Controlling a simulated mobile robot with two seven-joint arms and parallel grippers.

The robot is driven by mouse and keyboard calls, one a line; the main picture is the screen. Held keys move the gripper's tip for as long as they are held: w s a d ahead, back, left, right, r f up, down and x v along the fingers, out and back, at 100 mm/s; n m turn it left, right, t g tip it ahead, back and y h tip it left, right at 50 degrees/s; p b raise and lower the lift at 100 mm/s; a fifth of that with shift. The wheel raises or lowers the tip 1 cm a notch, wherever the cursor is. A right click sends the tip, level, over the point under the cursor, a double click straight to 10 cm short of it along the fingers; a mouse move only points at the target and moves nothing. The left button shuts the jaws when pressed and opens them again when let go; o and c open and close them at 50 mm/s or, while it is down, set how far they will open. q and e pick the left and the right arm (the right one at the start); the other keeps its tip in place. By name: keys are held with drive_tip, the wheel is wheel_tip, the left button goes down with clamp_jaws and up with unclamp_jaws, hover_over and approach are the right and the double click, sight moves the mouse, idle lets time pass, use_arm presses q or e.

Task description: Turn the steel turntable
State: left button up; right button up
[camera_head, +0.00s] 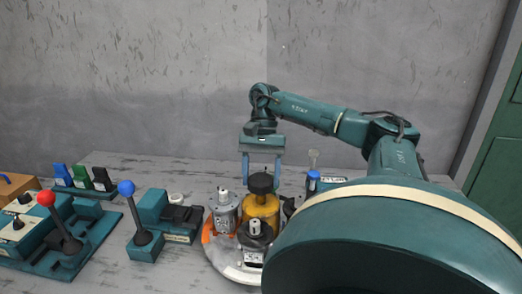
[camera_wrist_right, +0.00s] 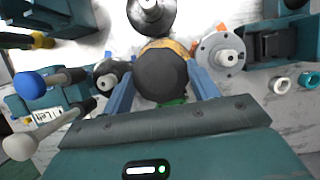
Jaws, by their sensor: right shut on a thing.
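The steel turntable (camera_head: 233,271) is a round pale plate with an orange patch on its left, standing on the table. On it are a yellow cylinder with a black top (camera_head: 261,208), a grey motor (camera_head: 226,213) to the left and a dark grey motor (camera_head: 254,243) in front. My right gripper (camera_head: 262,176) points down over the yellow cylinder. In the right wrist view, its blue fingers stand either side of the black top (camera_wrist_right: 162,75) and are shut on it. My right arm hides the right part of the turntable. My left gripper is not in view.
Left of the turntable stand a blue-knobbed lever (camera_head: 126,188) and a red-knobbed lever (camera_head: 47,199) on teal bases. A teal unit with a blue cap (camera_head: 313,177) stands behind to the right. The grey table (camera_head: 140,165) is bare at the back.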

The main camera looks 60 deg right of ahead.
drive_tip(key=o, duration=1)
drive_tip(key=shift+r, duration=0.1)
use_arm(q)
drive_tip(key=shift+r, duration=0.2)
use_arm(e)
drive_tip(key=o, duration=0.4)
drive_tip(key=p+v, duration=0.3)
drive_tip(key=v, duration=0.4)
drive_tip(key=shift+a, duration=0.15)
use_arm(q)
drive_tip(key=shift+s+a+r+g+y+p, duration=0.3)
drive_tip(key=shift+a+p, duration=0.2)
drive_tip(key=shift+p, duration=0.55)
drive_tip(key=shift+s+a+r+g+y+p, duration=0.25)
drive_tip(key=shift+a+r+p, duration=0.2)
drive_tip(key=shift+p, duration=0.55)
use_arm(e)
drive_tip(key=shift+v, duration=3.05)
